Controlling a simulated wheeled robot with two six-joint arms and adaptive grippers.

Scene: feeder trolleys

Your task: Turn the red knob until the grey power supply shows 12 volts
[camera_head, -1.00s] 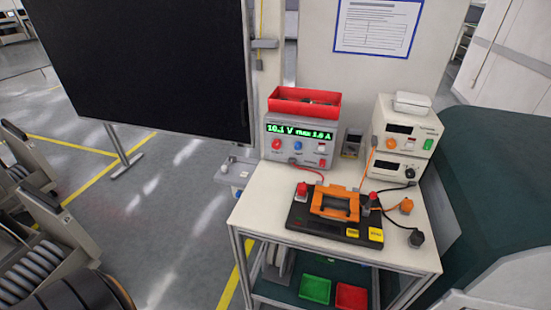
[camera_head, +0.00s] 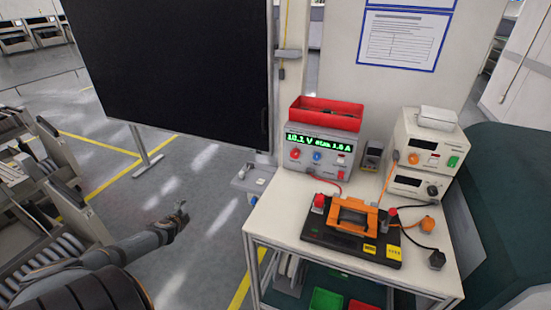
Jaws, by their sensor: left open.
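The grey power supply (camera_head: 324,172) stands at the back left of the white table. Its green display (camera_head: 313,142) reads 10.1 V, with smaller text ending in A beside it. The red knob (camera_head: 295,153) is on the left of its front panel, beside a blue knob (camera_head: 317,157). My left gripper (camera_head: 182,210) is open and empty. It is over the floor, left of the table and well short of the power supply. My right gripper is not in view.
A red bin (camera_head: 327,113) sits on the power supply. White instruments (camera_head: 421,147) stand at the back right. A black panel (camera_head: 170,65) stands behind left.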

